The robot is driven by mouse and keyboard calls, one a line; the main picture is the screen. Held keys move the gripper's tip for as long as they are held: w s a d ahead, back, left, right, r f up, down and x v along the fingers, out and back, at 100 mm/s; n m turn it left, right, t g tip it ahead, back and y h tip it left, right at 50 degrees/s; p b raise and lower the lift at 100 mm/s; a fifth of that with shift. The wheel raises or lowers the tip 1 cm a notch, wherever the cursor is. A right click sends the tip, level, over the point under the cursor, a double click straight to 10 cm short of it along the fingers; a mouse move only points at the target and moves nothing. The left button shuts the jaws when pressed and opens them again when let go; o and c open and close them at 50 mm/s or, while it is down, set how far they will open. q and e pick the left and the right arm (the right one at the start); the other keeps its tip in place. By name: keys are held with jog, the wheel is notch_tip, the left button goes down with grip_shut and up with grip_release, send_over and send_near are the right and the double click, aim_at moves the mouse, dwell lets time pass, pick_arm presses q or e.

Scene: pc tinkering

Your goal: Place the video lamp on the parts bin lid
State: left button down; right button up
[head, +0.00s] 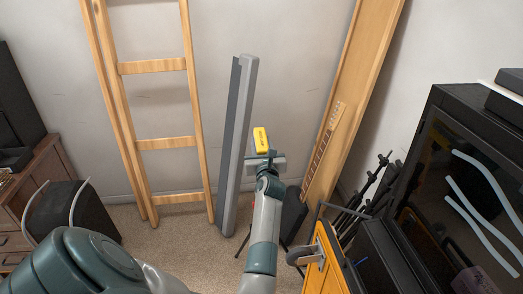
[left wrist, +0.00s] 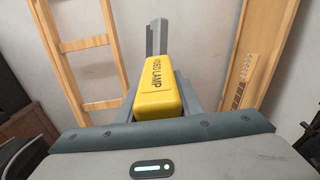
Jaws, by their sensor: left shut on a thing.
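The video lamp is a yellow box (head: 261,140) with dark lettering, held out in front of me in the head view. In the left wrist view the video lamp (left wrist: 150,88) reads "VIDEO LAMP" and rises from between the fingers. My left gripper (head: 263,158) is shut on the lamp and holds it up in the air, in front of a tall grey panel. My right gripper is not in view. I cannot make out a parts bin lid in either view.
A wooden ladder (head: 162,143) and a tall grey panel (head: 243,130) lean on the back wall. A wooden board (head: 365,70) and a guitar (head: 318,160) stand right of the arm. A black cabinet (head: 440,150) fills the right side. A dark box (head: 75,208) is at left.

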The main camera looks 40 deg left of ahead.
pick_arm(q)
jog(key=s+d+m+t+h+b, duration=0.2)
jog(key=s+d+b, duration=0.1)
jog(key=d, duration=0.5)
jog(key=s+d+m+t+h+b, duration=0.2)
jog(key=s+d+h+b, duration=0.1)
jog(key=d, duration=0.6)
jog(key=s+d+f+m+t+h+b, duration=0.1)
jog(key=s+d+f+m+h+b, duration=0.1)
jog(key=s+d, duration=0.6)
jog(key=s+d+f+m+t+h+b, duration=0.1)
jog(key=s+d+f+m+h+b, duration=0.2)
jog(key=s+d+f+h, duration=0.3)
jog(key=s+d+f, duration=0.1)
jog(key=s+d, duration=0.2)
jog(key=d, duration=0.4)
jog(key=shift+d+f+m+h, duration=0.2)
jog(key=shift+f+m+h, duration=0.1)
jog(key=shift+f+m, duration=0.1)
